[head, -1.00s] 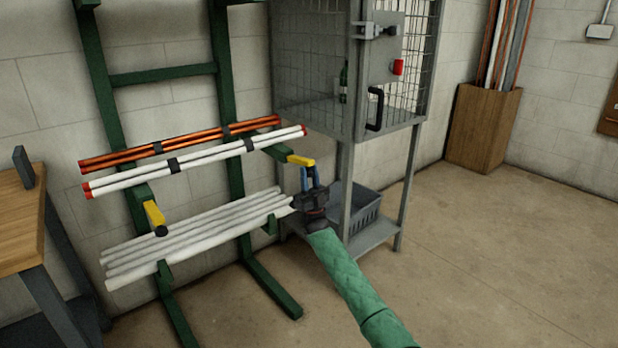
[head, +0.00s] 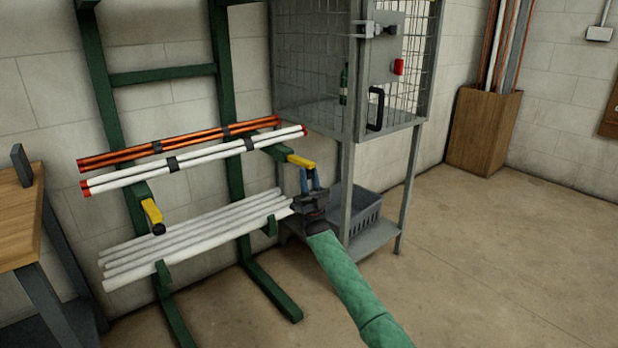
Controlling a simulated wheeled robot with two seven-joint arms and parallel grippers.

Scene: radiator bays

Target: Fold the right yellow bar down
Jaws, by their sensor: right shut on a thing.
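The right yellow bar (head: 300,160) sits at the outer end of the rack's right green upper arm. It sticks out nearly level, with its outer end a little lower. My right gripper (head: 310,178), with blue fingers pointing up, is shut on the outer end of this bar and hides its tip. The left yellow bar (head: 151,211) is on the left upper arm and slopes down to a black knob (head: 158,229). My left gripper is out of view.
Red-capped white tubes (head: 205,161) and orange tubes (head: 190,142) lie on the upper arms. White pipes (head: 195,238) lie on the lower arms. A grey mesh cabinet (head: 345,120) with a crate (head: 358,215) below stands close behind my right gripper. Floor at right is clear.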

